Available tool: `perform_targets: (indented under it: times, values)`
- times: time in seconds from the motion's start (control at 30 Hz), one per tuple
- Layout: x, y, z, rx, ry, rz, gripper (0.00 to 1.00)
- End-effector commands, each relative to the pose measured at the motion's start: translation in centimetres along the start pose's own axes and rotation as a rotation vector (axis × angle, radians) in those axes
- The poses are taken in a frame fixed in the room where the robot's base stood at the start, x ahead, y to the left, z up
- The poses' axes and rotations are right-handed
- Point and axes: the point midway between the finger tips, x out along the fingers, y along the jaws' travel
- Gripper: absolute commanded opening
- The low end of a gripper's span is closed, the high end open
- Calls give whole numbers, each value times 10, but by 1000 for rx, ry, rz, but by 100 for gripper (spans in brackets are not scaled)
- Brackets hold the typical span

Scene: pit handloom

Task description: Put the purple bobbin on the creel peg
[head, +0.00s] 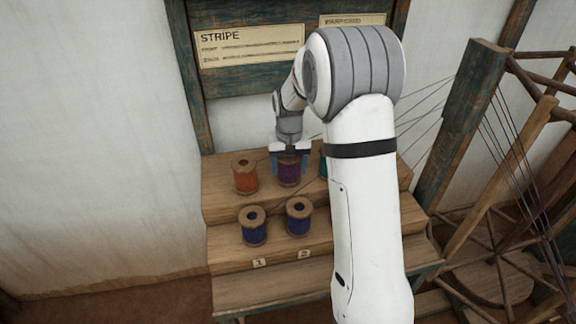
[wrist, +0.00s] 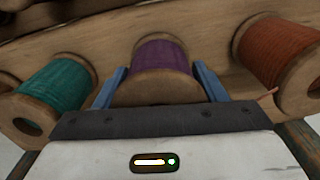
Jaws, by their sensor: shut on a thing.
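The purple bobbin (head: 289,172) stands on the upper step of the wooden rack, between the orange and teal bobbins. It also shows in the wrist view (wrist: 160,55), with a wooden flange toward the camera. My gripper (head: 290,165) is over it from above, with its blue fingers on either side of it. In the wrist view my gripper (wrist: 161,85) is shut on the purple bobbin. I cannot tell whether the bobbin is clear of the step. No creel peg can be made out; my arm hides part of the rack's right side.
An orange bobbin (head: 245,176) stands close on the left and a teal bobbin (wrist: 57,88) on the other side. Two blue bobbins (head: 254,226) (head: 298,217) stand on the lower step above labels 1 and 2. A wooden wheel frame (head: 500,215) with threads is at right.

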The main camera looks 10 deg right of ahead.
Motion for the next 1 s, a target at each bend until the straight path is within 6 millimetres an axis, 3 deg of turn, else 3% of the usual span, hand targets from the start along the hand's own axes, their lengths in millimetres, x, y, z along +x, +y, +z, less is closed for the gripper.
perform_targets:
  times: [0.03, 0.07, 0.33, 0.5, 0.63, 1.0]
  values:
    - [0, 0, 0, 0, 0, 0, 39]
    - [0, 0, 0, 0, 0, 0, 67]
    - [0, 0, 0, -1, 0, 0, 89]
    - [0, -1, 0, -1, 0, 0, 90]
    - [0, -1, 0, -1, -1, 0, 100]
    - [-7, -1, 0, -2, 0, 0, 100]
